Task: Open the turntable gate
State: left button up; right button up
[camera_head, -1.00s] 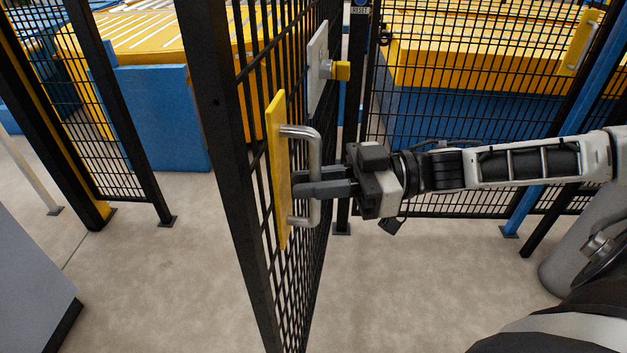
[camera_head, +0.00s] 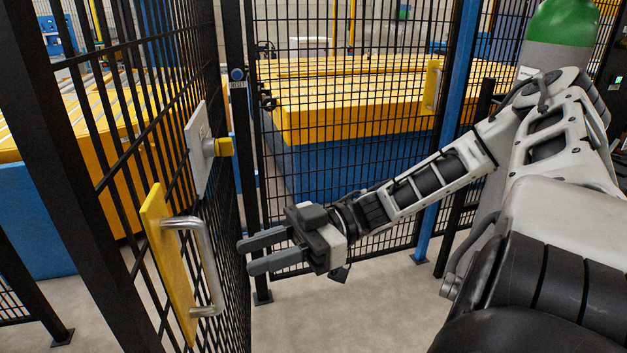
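The turntable gate (camera_head: 118,130) is a black mesh panel standing swung at an angle on the left of the head view. It carries a yellow plate (camera_head: 166,262) with a silver D-shaped handle (camera_head: 208,262). My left gripper is not in view.
A fixed mesh fence (camera_head: 350,130) with a black post and a blue post (camera_head: 440,150) stands behind my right arm. Beyond it is a yellow and blue machine (camera_head: 330,105). Another yellow handle plate (camera_head: 431,86) is on the fence. Bare floor (camera_head: 330,320) lies below my gripper.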

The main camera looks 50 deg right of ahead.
jog(key=v, duration=0.8)
jog(key=shift+d+b, duration=0.25)
jog(key=shift+b, duration=0.05)
jog(key=shift+s+r, duration=0.1)
